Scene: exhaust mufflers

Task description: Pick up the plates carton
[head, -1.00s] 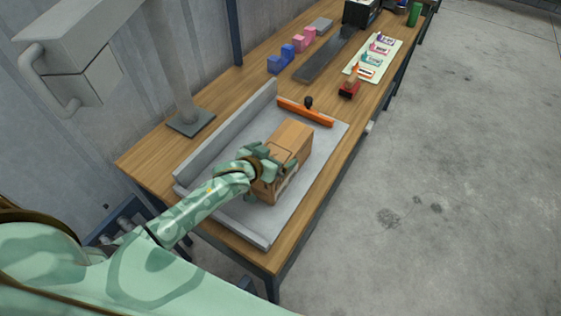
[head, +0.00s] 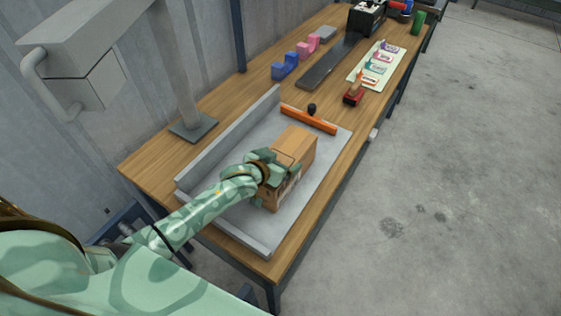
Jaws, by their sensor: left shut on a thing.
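A brown cardboard carton (head: 297,145) is on or just above a grey metal tray (head: 243,236) on the wooden table; I cannot tell whether it touches the tray. Its top faces up, and a pale label shows partly on its near right side. My left gripper (head: 278,173) is shut on the carton at its near end, and the fingers hide part of it. My right gripper is not in view.
An orange bar with a black knob (head: 309,120) lies across the tray behind the carton. A grey post (head: 193,126) stands at the left. Blue and pink blocks (head: 285,66), a dark strip and a red-based tool (head: 354,95) are farther back. The floor at right is clear.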

